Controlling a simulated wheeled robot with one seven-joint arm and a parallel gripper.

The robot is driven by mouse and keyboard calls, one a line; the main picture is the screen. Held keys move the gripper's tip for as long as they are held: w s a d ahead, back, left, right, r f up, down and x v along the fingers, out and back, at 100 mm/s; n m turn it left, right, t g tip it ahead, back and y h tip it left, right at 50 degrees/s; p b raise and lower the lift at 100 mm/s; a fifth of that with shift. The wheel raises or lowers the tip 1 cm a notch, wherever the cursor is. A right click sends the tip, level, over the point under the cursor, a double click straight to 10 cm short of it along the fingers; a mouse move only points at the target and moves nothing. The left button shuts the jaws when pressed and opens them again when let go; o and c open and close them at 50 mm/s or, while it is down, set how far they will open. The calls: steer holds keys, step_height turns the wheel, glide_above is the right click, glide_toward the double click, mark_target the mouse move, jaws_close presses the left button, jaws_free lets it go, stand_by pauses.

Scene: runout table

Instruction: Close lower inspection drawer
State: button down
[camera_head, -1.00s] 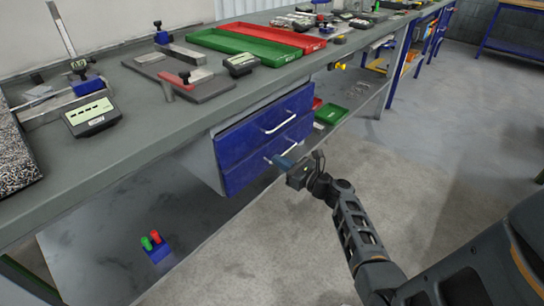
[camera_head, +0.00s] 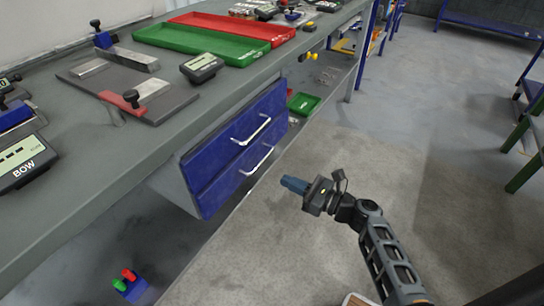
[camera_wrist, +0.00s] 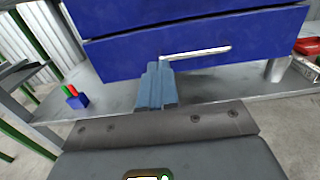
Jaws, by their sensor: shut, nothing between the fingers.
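A blue two-drawer unit hangs under the grey bench in the head view. The lower drawer (camera_head: 228,181) has a pale bar handle (camera_head: 257,160). The upper drawer (camera_head: 228,142) is directly above it. The two fronts look nearly flush; I cannot tell whether a small gap remains at the lower one. In the wrist view the lower drawer front (camera_wrist: 120,58) and its handle (camera_wrist: 195,53) are ahead of the fingers. My gripper (camera_head: 288,184) has blue fingers, shut and empty, right of the lower drawer and apparently clear of it. The fingertips (camera_wrist: 154,68) appear below left of the handle.
The bench top (camera_head: 105,160) runs along the left, with a green tray (camera_head: 200,44) and a digital readout (camera_head: 202,66) above the drawers. A lower shelf holds a small green tray (camera_head: 303,103). Open concrete floor (camera_head: 390,150) lies to the right.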

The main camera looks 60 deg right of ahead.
mark_target(241, 159)
steer(key=w, duration=1.3)
steer(key=shift+w+a, duration=0.1)
steer(key=shift+w, duration=0.3)
steer(key=shift+w+b, duration=0.5)
steer(key=shift+w, duration=0.3)
steer(key=shift+w+r, duration=0.15)
steer(key=shift+w, duration=0.1)
steer(key=shift+a, duration=0.1)
